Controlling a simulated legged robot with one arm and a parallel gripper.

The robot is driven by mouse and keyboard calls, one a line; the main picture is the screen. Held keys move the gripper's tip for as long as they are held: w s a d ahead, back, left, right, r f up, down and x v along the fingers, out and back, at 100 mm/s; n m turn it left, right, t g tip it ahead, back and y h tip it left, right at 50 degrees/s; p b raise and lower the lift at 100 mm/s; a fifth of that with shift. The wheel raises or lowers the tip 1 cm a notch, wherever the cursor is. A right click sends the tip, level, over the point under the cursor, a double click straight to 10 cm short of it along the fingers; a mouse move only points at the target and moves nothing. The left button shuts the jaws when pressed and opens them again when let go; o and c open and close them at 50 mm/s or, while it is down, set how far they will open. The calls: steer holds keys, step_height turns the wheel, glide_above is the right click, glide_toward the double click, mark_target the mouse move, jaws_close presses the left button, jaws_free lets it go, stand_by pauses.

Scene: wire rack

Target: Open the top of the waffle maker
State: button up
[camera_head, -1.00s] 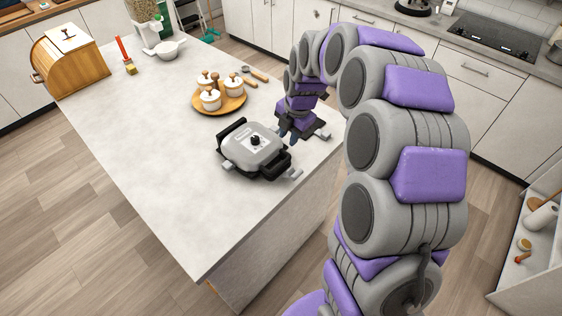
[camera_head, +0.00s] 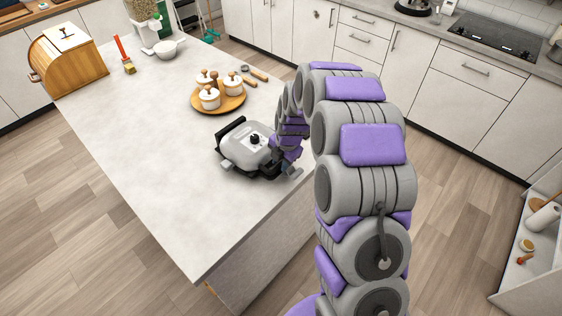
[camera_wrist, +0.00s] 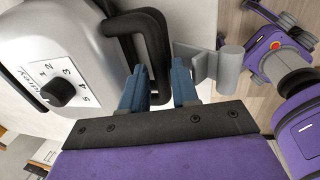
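The waffle maker (camera_head: 240,153) sits on the counter with its grey lid down. Its body and numbered dial also show at the left in the wrist view (camera_wrist: 35,45). Its black handle (camera_wrist: 148,30) loops toward my gripper in the wrist view. My gripper (camera_wrist: 159,70) has its two blue fingers apart, with the end of the handle between or just beyond their tips; I cannot tell whether they touch it. In the head view my gripper (camera_head: 285,163) is at the right side of the waffle maker, partly hidden by my arm.
A round wooden tray (camera_head: 222,109) with white lidded jars stands behind the waffle maker. A wooden bread box (camera_head: 75,62), a white bowl (camera_head: 166,48) and a red-handled brush (camera_head: 122,52) are farther back. The counter's left and front parts are clear.

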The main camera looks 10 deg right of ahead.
jaws_close()
stand_by(0.3)
stand_by(0.3)
